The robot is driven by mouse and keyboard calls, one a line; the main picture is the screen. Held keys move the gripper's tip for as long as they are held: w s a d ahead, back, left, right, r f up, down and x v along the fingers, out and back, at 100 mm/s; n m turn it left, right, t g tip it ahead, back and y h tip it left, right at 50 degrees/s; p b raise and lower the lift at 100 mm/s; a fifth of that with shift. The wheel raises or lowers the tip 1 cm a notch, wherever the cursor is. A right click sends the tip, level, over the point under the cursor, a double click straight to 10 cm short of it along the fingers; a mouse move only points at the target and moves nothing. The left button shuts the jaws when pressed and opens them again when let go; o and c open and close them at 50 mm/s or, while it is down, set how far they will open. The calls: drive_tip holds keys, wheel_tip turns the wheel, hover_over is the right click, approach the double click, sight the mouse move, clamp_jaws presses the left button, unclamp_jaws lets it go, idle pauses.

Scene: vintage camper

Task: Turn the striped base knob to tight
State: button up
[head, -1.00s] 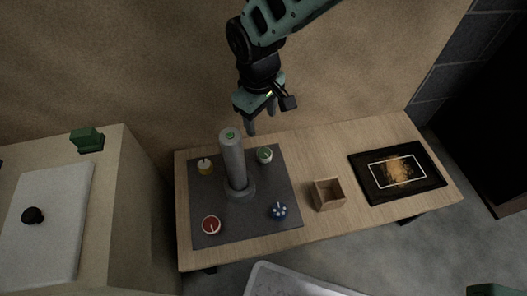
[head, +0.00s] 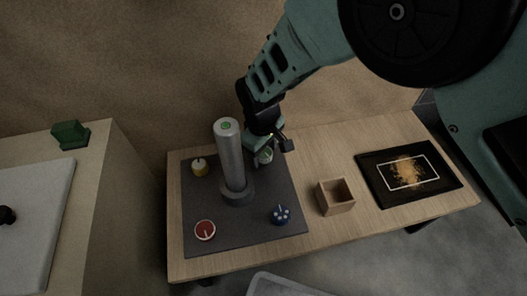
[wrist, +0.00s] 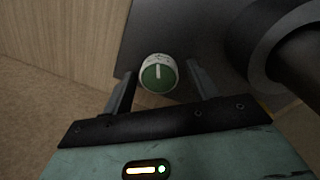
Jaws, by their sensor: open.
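A round knob (wrist: 158,74) with a green top, a white pointer line and a pale, marked collar sits between my open fingers in the wrist view. My gripper (wrist: 161,86) has one finger on each side of it; I cannot tell whether either touches. In the head view the green knob (head: 266,158) is partly covered by my gripper (head: 260,152). A yellow knob (head: 200,167), a red knob (head: 205,230) and a blue knob (head: 280,215) with pale spots stand on the same dark panel (head: 225,245). I cannot make out which knob has a striped base.
A tall grey cylinder (head: 230,155) rises from the panel's middle, close to the left of my gripper. An open wooden box (head: 335,196) and a black framed tray (head: 372,186) are to the right on the wooden table (head: 315,240). A wall stands behind.

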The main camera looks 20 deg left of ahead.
drive_tip(key=c, duration=1)
drive_tip(key=shift+r+m+p, duration=0.3)
drive_tip(key=shift+m+p, duration=0.1)
drive_tip(key=shift+p, duration=0.65)
drive_tip(key=shift+m+p, duration=0.4)
drive_tip(key=shift+p, duration=0.25)
drive_tip(key=shift+m+p, duration=0.7)
drive_tip(key=shift+p, duration=0.15)
drive_tip(key=shift+f+m, duration=0.25)
drive_tip(key=shift+m, duration=0.15)
drive_tip(key=o, duration=1)
